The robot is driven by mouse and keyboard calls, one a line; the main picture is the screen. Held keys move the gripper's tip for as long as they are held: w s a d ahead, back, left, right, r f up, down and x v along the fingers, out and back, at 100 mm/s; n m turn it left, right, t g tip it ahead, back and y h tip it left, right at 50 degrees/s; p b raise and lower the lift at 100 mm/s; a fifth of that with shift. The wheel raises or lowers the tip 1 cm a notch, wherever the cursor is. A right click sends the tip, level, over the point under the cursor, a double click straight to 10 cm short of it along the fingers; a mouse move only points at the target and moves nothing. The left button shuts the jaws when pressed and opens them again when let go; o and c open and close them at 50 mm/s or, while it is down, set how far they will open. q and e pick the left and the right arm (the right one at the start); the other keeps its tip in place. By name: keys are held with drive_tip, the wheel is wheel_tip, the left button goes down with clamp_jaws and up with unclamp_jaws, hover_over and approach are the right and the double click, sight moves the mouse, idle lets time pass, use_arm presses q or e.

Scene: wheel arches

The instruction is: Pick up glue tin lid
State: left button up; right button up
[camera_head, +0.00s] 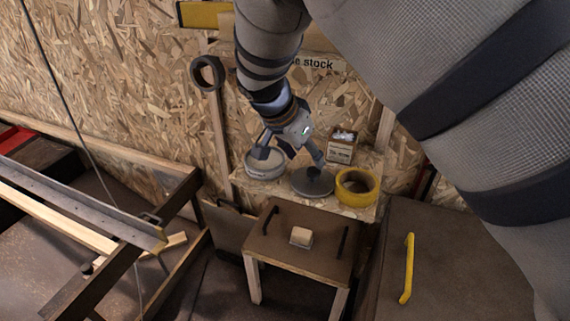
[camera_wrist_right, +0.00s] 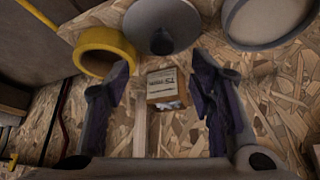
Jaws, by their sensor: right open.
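A dark grey round lid (camera_head: 313,185) with a raised knob lies on the small wooden shelf (camera_head: 245,182), between a pale tin and a yellow ring. It also shows at the top of the right wrist view (camera_wrist_right: 160,38). The pale round tin (camera_head: 263,168) stands to its left; its top is partly hidden by my gripper. My right gripper (camera_head: 289,157) is open and empty above the shelf, with its fingers spread over the tin and lid area. In the wrist view the lid lies beyond the open fingers (camera_wrist_right: 162,98). My left gripper is not in view.
The yellow ring (camera_head: 357,199) sits close to the right of the lid. A small labelled box (camera_head: 341,151) stands behind, near the chipboard wall (camera_head: 130,90). A low brown table (camera_head: 285,255) with a small block (camera_head: 301,237) stands in front. A metal frame (camera_head: 75,210) is at left.

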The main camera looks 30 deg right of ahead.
sight(314, 170)
drive_tip(key=x, duration=0.7)
drive_tip(key=shift+w+a+f, duration=0.1)
drive_tip(key=shift+w+f, duration=0.05)
drive_tip(key=shift+f, duration=0.05)
drive_tip(key=shift+r, duration=0.1)
clamp_jaws()
